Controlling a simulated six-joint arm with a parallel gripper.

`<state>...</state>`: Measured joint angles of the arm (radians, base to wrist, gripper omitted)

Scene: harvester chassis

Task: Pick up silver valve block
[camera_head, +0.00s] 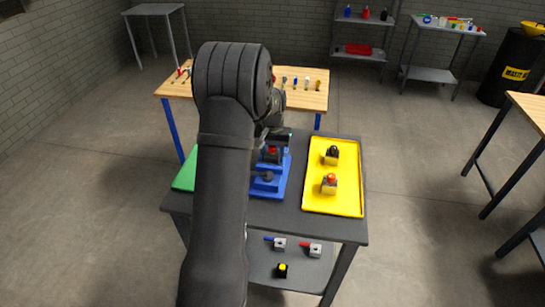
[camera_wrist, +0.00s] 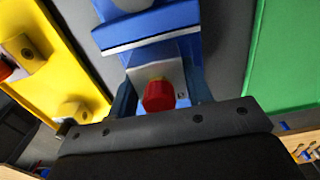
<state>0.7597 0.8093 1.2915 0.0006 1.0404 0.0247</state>
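A silver valve block (camera_wrist: 143,75) with a red hexagonal knob (camera_wrist: 158,95) sits at the blue vise (camera_wrist: 160,22) in the wrist view. In the head view its red knob (camera_head: 272,150) shows at the far part of the vise (camera_head: 268,182), with my arm partly in front. My gripper (camera_wrist: 162,92) is at the block, with one dark finger on each side of it. I cannot tell whether the fingers touch the block. Two more silver blocks, one with a black knob (camera_head: 332,156) and one with a red-orange knob (camera_head: 329,184), stand on the yellow tray (camera_head: 347,206).
A green mat (camera_head: 185,178) lies left of the vise. A wooden bench (camera_head: 310,100) with tools stands behind.

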